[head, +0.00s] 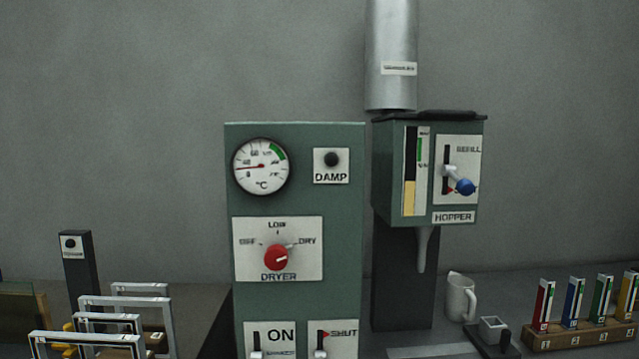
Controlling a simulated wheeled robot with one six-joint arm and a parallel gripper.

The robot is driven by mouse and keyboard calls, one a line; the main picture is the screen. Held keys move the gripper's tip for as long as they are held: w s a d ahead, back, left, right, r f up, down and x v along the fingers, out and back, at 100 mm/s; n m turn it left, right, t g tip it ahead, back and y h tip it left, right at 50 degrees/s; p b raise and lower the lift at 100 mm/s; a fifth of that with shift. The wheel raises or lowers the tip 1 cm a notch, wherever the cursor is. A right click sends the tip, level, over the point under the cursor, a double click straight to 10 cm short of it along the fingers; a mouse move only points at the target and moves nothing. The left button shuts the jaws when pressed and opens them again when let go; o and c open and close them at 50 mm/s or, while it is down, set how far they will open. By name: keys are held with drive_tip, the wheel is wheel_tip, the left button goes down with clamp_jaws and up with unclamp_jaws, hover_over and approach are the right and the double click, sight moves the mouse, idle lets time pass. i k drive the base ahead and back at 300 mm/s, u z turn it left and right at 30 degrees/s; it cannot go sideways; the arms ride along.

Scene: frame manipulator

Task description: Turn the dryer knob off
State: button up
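The dryer knob (277,257) is a round red knob on a white plate (245,225) marked DRYER, on the front of a green panel (345,230). The plate has a blurred label at the left that looks like OFF, LOW at the top and DRY at the right. A small pale mark on the knob seems to lie toward the right, the DRY side, but it is too small to be sure. My gripper is not in the head view, and nothing touches the knob.
A dial gauge (262,166) and a DAMP button (331,159) sit above; ON and SHUT switches (320,353) sit below. The green hopper (384,170) with a blue-knobbed lever (465,187) stands right. Metal frames (125,303), a jug (460,297) and coloured holders (574,301) stand around.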

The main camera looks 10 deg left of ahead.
sight(277, 257)
drive_tip(key=z, duration=2.25)
drive_tip(key=k, duration=0.85)
drive_tip(key=u, duration=1.65)
